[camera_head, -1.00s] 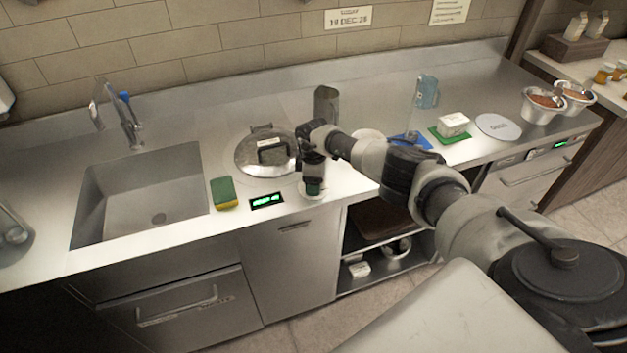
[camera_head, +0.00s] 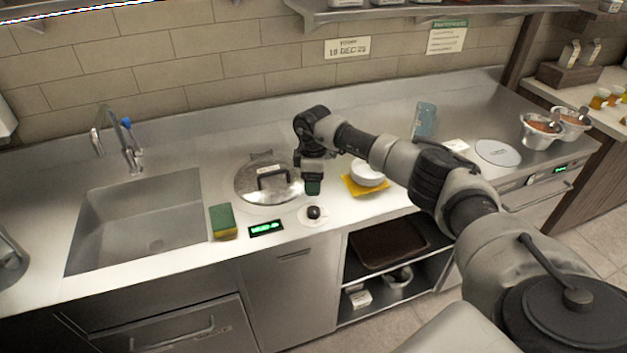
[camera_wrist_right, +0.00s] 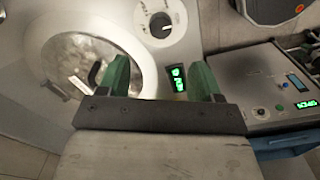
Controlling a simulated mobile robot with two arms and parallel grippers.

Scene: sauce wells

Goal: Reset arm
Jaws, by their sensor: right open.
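My right gripper (camera_head: 313,187) hangs pointing down above the counter (camera_head: 240,133), just behind a small black knob (camera_head: 314,212) on a pale round plate. In the right wrist view its two green fingers (camera_wrist_right: 160,78) are spread apart with nothing between them. My right arm reaches in from the lower right across the counter and hides part of its right half. My left gripper is not in view.
A lidded round well (camera_head: 250,190) lies left of my gripper. A yellow mat (camera_head: 350,185) with stacked white dishes is close on its right. A sponge (camera_head: 222,221), a digital display (camera_head: 266,228) and a sink (camera_head: 150,215) are further left. Shelves hang above.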

